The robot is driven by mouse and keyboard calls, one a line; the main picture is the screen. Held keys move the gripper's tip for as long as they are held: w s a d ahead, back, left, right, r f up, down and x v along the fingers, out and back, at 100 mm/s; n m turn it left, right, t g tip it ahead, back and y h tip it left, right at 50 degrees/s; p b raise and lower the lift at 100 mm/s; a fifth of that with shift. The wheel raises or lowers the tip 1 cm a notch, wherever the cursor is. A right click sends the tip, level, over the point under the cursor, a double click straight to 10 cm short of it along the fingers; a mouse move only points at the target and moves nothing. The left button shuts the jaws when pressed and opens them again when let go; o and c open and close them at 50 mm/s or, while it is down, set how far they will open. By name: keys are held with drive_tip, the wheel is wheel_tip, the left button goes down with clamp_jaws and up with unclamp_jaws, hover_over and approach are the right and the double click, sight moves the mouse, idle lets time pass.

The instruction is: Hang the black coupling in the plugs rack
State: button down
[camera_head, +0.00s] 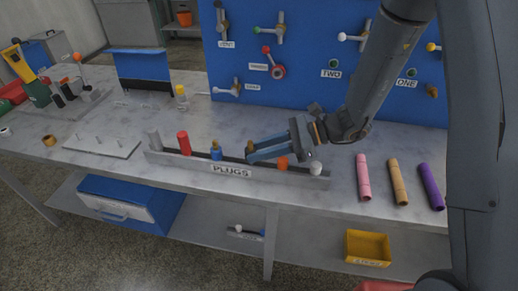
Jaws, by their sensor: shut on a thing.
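The plugs rack (200,163) is a long grey tray labelled PLUGS at the front of the bench. My gripper (250,153) reaches in from the right, low over the rack's middle. I cannot tell whether this piece stands in the rack. I cannot clearly pick out a black coupling. A blue plug with a dark top (216,151) stands just left of the fingertips.
The rack also holds a grey plug (154,140), red plug (183,143), orange plug (282,163) and white plug (315,168). Pink (363,177), tan (397,181) and purple (431,186) tubes lie right. A blue pegboard (305,95) stands behind. A pegged plate (101,146) lies left.

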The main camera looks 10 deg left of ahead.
drive_tip(key=shift+f+b, duration=0.4)
drive_tip(key=shift+f, duration=0.4)
drive_tip(key=c, duration=1.4)
unclamp_jaws()
drive_tip(key=b+v, duration=0.1)
drive_tip(key=v, duration=0.7)
drive_tip(key=shift+b, duration=0.35)
drive_tip(key=shift+a, duration=0.1)
